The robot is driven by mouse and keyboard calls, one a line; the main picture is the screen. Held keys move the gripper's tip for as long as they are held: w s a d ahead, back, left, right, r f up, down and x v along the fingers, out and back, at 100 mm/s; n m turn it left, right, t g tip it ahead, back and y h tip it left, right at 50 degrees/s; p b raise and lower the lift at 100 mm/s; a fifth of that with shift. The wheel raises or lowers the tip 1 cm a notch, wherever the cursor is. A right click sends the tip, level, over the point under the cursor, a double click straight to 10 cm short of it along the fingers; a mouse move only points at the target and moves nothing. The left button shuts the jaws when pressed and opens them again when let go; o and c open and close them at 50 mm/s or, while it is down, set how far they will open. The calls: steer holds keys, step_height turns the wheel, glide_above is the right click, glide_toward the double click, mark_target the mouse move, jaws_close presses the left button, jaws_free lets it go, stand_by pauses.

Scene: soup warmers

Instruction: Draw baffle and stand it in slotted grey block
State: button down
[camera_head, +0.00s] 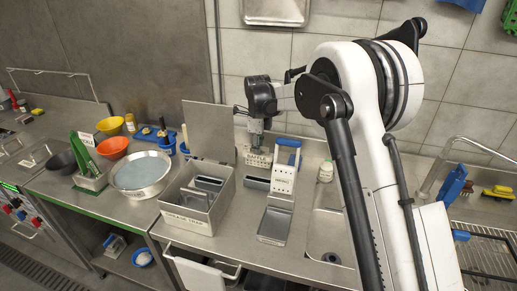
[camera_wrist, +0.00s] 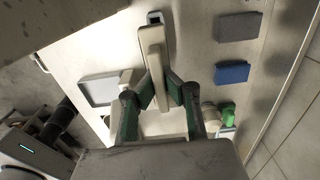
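My gripper (camera_head: 256,140) is over the back of the counter, above a white rack-like piece with openings (camera_head: 259,161). In the wrist view, a long pale bar (camera_wrist: 153,50) lies between my gripper's two green-and-black fingers (camera_wrist: 161,93). The fingers are close to its sides; whether they press on it cannot be told. I cannot tell for sure which piece is the baffle. A low dark grey block (camera_head: 257,184) sits just in front of the rack; its slot is not clear. In the wrist view, a small block with a dark opening (camera_wrist: 155,18) lies beyond the bar.
An open grey box (camera_head: 207,217) stands to the left, with an upright grey panel (camera_head: 209,131) behind it. A white perforated piece with a blue handle (camera_head: 284,172) stands to the right. A sink (camera_head: 328,225) is beyond it. A metal bowl (camera_head: 141,171) is at the left.

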mark_target(258, 165)
steer(key=shift+f+b, duration=0.1)
steer(key=shift+b, duration=0.2)
steer(key=shift+f+b, duration=1.85)
steer(key=shift+f, duration=0.95)
steer(key=shift+b, duration=0.65)
steer(key=shift+f+b, duration=1.6)
steer(key=shift+f, duration=0.75)
steer(key=shift+s+f, duration=0.1)
steer(key=shift+f, duration=0.2)
steer(key=shift+r, duration=0.15)
steer(key=shift+r, duration=0.35)
steer(key=shift+r+p, duration=0.55)
steer(key=shift+r, duration=1.15)
